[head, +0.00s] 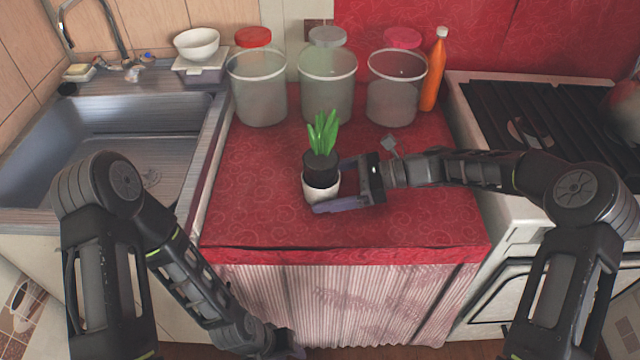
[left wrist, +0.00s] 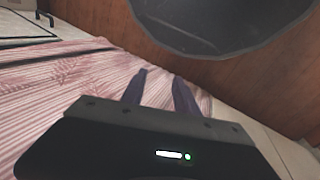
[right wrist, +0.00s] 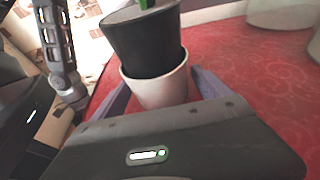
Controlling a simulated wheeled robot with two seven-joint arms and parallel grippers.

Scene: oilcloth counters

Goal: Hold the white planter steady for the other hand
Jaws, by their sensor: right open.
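The white planter (head: 321,188) stands upright on the red oilcloth counter. A black inner pot (head: 320,166) with a green leafy plant (head: 323,133) sits in its top. My right gripper (head: 328,186) reaches in from the right, low at the planter. In the right wrist view the white planter (right wrist: 160,86) stands between the two spread fingers (right wrist: 160,88); I cannot tell whether either touches it. My left gripper (head: 290,346) is low in front of the counter, at the bottom edge. In the left wrist view its fingers (left wrist: 161,76) are apart with nothing between them.
Three clear jars (head: 327,85) and an orange bottle (head: 434,70) line the back of the counter (head: 255,190). The sink (head: 130,130) is at left, the stove (head: 535,120) at right. The counter is clear left of the planter. A striped curtain (head: 350,300) hangs below.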

